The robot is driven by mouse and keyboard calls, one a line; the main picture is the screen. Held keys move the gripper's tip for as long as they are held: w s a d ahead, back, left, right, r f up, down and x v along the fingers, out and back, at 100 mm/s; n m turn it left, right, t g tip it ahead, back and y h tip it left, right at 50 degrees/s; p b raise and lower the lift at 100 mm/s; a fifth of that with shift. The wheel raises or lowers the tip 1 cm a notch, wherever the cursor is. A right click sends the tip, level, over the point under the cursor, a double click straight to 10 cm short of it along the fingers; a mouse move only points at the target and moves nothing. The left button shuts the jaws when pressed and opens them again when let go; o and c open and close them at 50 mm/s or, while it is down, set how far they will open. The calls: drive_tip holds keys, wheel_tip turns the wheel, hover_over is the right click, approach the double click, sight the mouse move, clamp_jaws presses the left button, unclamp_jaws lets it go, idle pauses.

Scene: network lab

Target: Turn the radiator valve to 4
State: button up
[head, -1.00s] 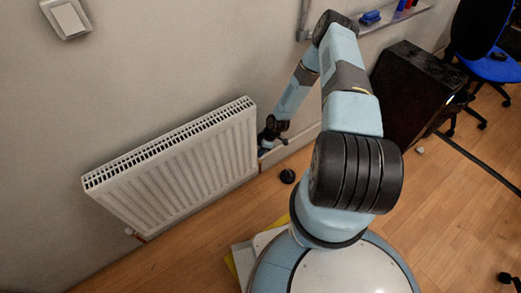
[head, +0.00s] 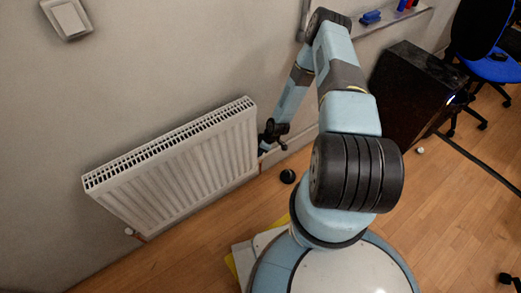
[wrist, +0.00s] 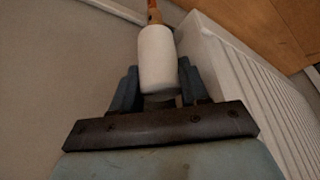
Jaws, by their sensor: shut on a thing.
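The white cylindrical radiator valve (wrist: 157,60) stands out in the wrist view, with a copper-coloured pipe (wrist: 154,14) beyond its far end. My gripper (wrist: 158,85) is shut on the valve, one blue finger on each side of it. No number or mark on the valve can be read. In the head view my gripper (head: 265,146) is beside the right end of the white radiator (head: 185,150), close to the wall. The valve is hidden there by my wrist.
A small black round object (head: 287,176) lies on the wooden floor near the radiator. A black cabinet (head: 415,90) and a blue chair (head: 492,65) stand at the right. A dark cable (head: 480,165) crosses the floor. A white switch (head: 66,18) is on the wall.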

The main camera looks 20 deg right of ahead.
drive_tip(key=o, duration=0.7)
drive_tip(key=shift+w+d, duration=0.2)
drive_tip(key=shift+w, duration=0.05)
drive_tip(key=o, duration=0.3)
drive_tip(key=shift+s, duration=0.1)
drive_tip(key=shift+o, duration=0.2)
drive_tip(key=shift+s+a, duration=0.1)
drive_tip(key=shift+s, duration=0.1)
drive_tip(key=shift+a, duration=0.1)
